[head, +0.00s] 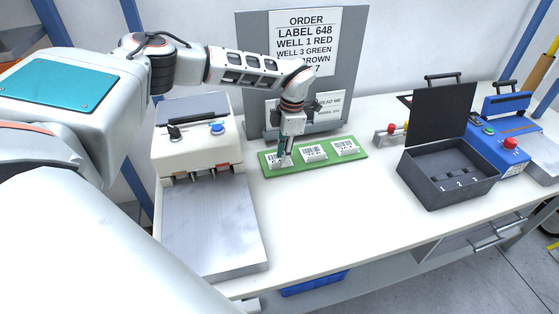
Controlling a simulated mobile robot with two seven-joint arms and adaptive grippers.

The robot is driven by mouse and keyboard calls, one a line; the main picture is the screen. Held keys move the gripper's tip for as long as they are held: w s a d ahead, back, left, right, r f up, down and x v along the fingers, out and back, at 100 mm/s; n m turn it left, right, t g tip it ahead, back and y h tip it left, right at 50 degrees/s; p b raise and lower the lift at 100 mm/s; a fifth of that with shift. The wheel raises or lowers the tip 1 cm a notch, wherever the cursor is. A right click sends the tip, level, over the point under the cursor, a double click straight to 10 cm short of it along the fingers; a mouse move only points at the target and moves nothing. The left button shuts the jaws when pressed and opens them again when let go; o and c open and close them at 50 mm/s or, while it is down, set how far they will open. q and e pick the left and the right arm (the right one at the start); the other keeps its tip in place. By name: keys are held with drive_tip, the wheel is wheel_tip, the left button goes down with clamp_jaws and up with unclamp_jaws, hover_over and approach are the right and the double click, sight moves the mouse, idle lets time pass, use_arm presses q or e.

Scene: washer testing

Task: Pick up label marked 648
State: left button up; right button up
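Three white labels with dark code marks lie in a row on a green strip (330,162) on the table: a left label (274,162), a middle label (313,153) and a right label (346,147). Their numbers are too small to read, so I cannot tell which is marked 648. My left gripper (285,156) points down at the left label and partly hides it. Its fingers are too small to show whether they are open or shut on the label. My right gripper is out of view.
An order board (354,70) reading "LABEL 648" stands behind the strip. A white machine with a metal plate (210,225) is at left. An open dark box (447,190) with numbered wells and a blue device (490,145) stand at right. The table front is clear.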

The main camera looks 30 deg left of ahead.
use_arm(q)
drive_tip(key=shift+a+f, duration=0.1)
drive_tip(key=shift+f, duration=1)
clamp_jaws()
drive_tip(key=shift+r, duration=0.15)
